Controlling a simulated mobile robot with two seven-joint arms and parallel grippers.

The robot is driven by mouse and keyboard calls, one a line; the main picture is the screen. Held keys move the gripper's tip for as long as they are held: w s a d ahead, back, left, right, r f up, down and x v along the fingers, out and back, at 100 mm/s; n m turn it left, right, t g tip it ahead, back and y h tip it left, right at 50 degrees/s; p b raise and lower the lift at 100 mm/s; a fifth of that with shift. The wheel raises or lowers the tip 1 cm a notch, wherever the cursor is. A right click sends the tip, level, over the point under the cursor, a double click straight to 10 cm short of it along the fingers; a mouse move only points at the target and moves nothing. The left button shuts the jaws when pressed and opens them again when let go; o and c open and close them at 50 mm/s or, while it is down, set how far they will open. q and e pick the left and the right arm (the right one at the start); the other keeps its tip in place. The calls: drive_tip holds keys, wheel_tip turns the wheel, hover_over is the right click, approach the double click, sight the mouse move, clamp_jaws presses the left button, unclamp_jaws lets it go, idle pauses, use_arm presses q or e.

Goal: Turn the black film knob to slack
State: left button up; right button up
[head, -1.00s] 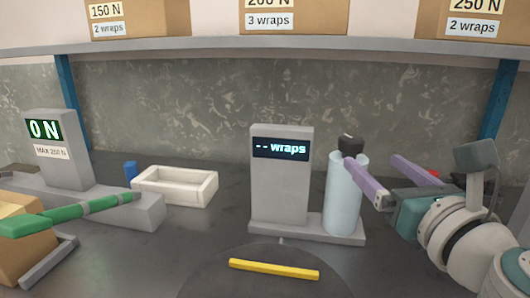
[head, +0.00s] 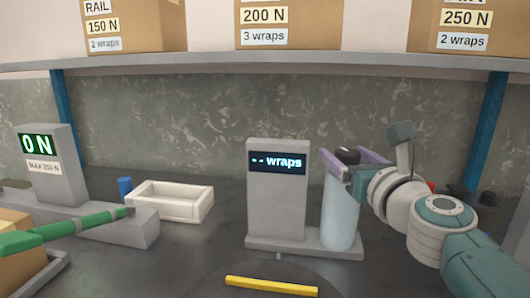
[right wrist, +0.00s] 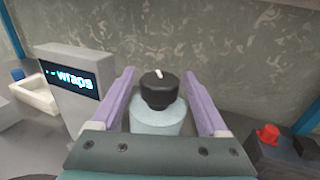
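The black film knob (head: 347,155) sits on top of a pale blue film roll (head: 340,215), right of a grey post whose display (head: 277,162) reads "-- wraps". In the right wrist view the knob (right wrist: 159,92) has a white mark on top, pointing roughly away from my wrist. My right gripper (head: 342,151) is open, with one purple finger on each side of the knob. The right wrist view shows gaps between the knob and both fingers. The right finger partly hides the knob in the head view. My left gripper is not in view.
A yellow bar (head: 271,286) lies in front on a dark round plate. An empty white tray (head: 172,213) and a blue cylinder (head: 124,187) stand left. A gauge (head: 40,150) reads "0 N" beside a green bar (head: 60,229). A shelf (head: 215,62) with boxes spans above.

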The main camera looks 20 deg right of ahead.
clamp_jaws()
idle(0.4)
drive_tip(key=shift+n+y, duration=0.3)
drive_tip(key=shift+y, duration=0.1)
drive_tip(key=n+y+b, duration=0.1)
drive_tip(key=y, duration=0.1)
drive_tip(key=n+y+b, duration=0.1)
drive_tip(key=y, duration=0.1)
drive_tip(key=shift+d+f+n, duration=0.1)
drive_tip(key=shift+f+n, duration=0.05)
drive_tip(key=shift+n, duration=0.15)
drive_tip(key=n+g+y+b, duration=0.1)
drive_tip(key=n+y+b, duration=0.1)
drive_tip(key=y+b, duration=0.2)
drive_tip(key=n+g+y+b, duration=0.2)
drive_tip(key=n+y+b, duration=0.1)
drive_tip(key=y+b, duration=0.1)
drive_tip(key=n+g+y+b, duration=0.1)
drive_tip(key=n+y+b, duration=0.2)
drive_tip(key=b, duration=0.2)
drive_tip(key=shift+g+y, duration=0.3)
drive_tip(key=shift+y, duration=0.1)
drive_tip(key=n+g+y+b, duration=0.1)
drive_tip(key=b, duration=0.2)
drive_tip(key=shift+n+g, duration=0.3)
